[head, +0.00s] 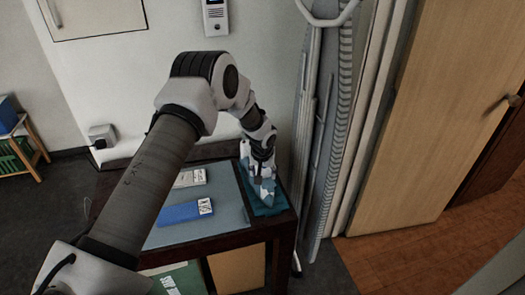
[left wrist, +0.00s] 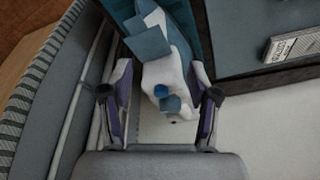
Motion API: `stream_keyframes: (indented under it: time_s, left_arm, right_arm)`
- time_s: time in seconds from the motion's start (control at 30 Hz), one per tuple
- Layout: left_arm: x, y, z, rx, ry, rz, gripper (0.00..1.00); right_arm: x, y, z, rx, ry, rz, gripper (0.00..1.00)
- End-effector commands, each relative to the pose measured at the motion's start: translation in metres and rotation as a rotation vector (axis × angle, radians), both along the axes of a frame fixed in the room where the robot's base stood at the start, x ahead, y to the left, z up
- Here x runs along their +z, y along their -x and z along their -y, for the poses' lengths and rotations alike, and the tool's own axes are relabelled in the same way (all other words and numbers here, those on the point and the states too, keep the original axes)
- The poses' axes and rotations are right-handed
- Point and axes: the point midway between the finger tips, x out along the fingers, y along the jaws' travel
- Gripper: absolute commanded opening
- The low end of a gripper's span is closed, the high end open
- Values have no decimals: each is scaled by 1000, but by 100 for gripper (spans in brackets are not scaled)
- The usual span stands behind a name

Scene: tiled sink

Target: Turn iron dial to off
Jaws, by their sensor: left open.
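The iron (head: 262,187) is white and blue-grey and sits at the right end of the small dark table, on a teal pad (head: 268,207). In the left wrist view the iron (left wrist: 178,60) lies ahead of and between my fingers. A small round blue dial (left wrist: 161,91) shows on it, between the fingertips. My left gripper (left wrist: 160,95) is open, with one finger on each side of the iron; I cannot tell whether either touches it. In the head view my left gripper (head: 260,165) reaches down over the iron and hides part of it. My right gripper is not in view.
A blue box (head: 184,212) and a white box (head: 190,177) lie on the table's grey top (head: 226,205). A folded ironing board (head: 325,120) stands upright close to the right of the iron. The wall is behind, and a wooden door (head: 430,110) is at the right.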

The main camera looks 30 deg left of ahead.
Motion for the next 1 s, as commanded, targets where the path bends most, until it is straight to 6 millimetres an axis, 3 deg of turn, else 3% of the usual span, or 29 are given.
stream_keyframes:
  time_s: [0.03,0.1,0.2,0.33,0.6,0.93,0.97,1.0]
  left_arm:
    - [34,-20,-17,25,-13,48,61]
    - [60,-35,-31,43,-25,92,61]
    - [72,-44,-39,53,-31,117,61]
    - [58,-49,-42,52,-31,117,61]
    - [11,-66,-50,51,-32,117,61]
    - [1,-70,-51,50,-29,119,61]
    - [1,-70,-51,50,-29,119,54]
    - [1,-70,-51,50,-29,119,39]
  right_arm:
    - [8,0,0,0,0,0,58]
    - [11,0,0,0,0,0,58]
    - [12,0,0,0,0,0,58]
    - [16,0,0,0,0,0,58]
    - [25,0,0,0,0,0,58]
    - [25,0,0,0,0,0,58]
    - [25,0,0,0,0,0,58]
    - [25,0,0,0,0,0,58]
